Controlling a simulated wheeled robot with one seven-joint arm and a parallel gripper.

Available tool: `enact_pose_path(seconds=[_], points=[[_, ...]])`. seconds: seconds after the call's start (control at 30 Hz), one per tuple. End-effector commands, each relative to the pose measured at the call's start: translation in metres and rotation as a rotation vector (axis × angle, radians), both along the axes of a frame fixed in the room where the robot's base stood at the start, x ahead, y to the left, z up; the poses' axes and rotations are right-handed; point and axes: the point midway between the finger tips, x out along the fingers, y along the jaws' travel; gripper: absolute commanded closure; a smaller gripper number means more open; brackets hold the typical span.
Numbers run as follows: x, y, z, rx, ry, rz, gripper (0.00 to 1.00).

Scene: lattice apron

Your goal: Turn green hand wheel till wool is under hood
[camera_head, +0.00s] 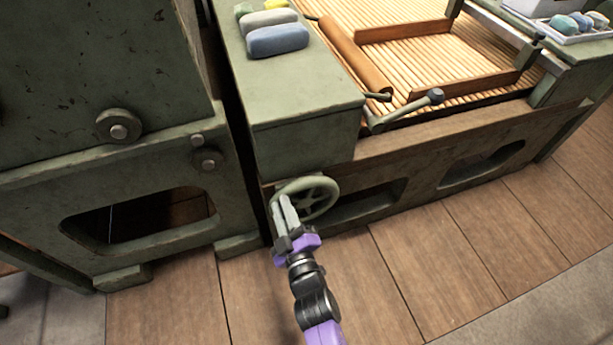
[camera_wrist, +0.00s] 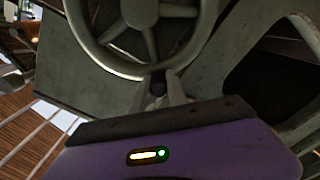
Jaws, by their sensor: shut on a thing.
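The green hand wheel (camera_head: 322,196) is a spoked wheel low on the front of the green machine, below its corner block. In the wrist view the wheel (camera_wrist: 142,12) fills the upper middle, with its rim and spokes showing. My gripper (camera_head: 283,203) is at the left part of the rim in the head view. Its fingers (camera_wrist: 163,90) are shut on the rim in the wrist view. Wool-like rolls in grey-blue (camera_head: 277,40), grey and yellow-green lie on top of the corner block. A hood cannot be made out for certain.
A slatted apron (camera_head: 400,60) with wooden bars lies on the machine's top. A crank handle (camera_head: 405,110) sticks out at its front edge. A large green cabinet (camera_head: 100,60) stands left. Wooden floor (camera_head: 430,270) is clear in front.

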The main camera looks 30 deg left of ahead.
Motion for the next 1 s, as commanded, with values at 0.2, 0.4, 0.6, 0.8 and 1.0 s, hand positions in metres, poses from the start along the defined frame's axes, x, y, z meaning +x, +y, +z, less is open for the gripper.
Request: enact_pose_path(seconds=[0.2, 0.4, 0.6, 0.8, 1.0], points=[[0.001, -0.002, -0.002, -0.002, 0.001, -0.004, 1.00], [0.011, -0.011, 0.011, -0.004, 0.004, -0.010, 1.00], [0.024, -0.022, 0.018, -0.006, 0.006, -0.010, 1.00], [0.023, -0.021, 0.015, -0.003, 0.004, -0.005, 0.60], [0.022, -0.020, 0.016, -0.002, 0.003, -0.003, 0.60]])
